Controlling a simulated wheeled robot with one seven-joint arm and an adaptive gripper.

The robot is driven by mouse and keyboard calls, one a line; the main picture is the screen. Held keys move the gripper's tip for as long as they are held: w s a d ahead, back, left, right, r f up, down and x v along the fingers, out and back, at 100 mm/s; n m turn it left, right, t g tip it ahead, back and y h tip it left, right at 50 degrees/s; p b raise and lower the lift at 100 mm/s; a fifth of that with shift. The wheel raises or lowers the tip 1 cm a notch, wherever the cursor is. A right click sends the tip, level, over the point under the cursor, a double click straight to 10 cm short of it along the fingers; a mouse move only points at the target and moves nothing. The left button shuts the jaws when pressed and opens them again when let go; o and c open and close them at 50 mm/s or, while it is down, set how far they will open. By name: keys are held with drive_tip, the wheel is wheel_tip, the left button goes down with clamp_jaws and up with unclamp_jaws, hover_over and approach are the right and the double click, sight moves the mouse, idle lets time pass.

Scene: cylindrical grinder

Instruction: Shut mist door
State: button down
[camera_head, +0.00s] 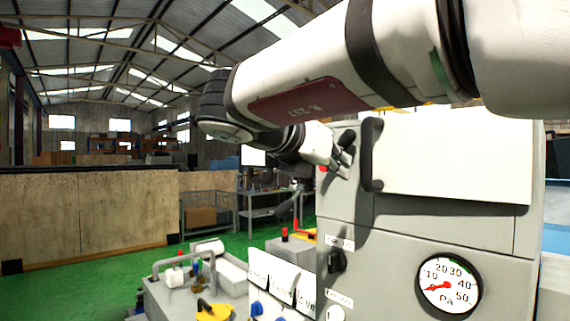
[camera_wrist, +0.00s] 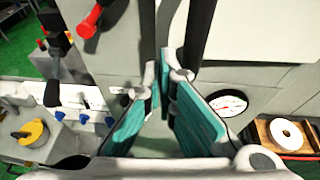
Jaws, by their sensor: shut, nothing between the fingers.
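The likely mist door is the pale panel (camera_head: 455,160) on the upper front of the grey machine, with a black vertical bar handle (camera_head: 372,155) at its left edge. I cannot tell how far it stands open. My gripper (camera_head: 343,155) is at the left of the handle, close to the machine front. In the wrist view my gripper (camera_wrist: 165,75) has its teal-padded fingers drawn together at the tips with nothing between them. The dark handle (camera_wrist: 197,35) rises just right of and beyond the fingertips. I cannot tell whether they touch.
A pressure gauge (camera_head: 449,285) and a black switch (camera_head: 336,262) sit below the door. A red lever (camera_wrist: 92,20) projects left of my fingers. A bench unit with a yellow-topped part (camera_head: 208,311) stands at lower left. Green floor (camera_head: 110,280) is open beyond.

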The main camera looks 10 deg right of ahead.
drive_tip(key=w+d+p, duration=0.1)
drive_tip(key=w+d, duration=0.3)
drive_tip(key=shift+d+f, duration=0.35)
drive_tip(key=shift+d, duration=0.05)
drive_tip(key=w+d, duration=0.2)
drive_tip(key=shift+w+d, duration=0.2)
drive_tip(key=shift+w, duration=0.1)
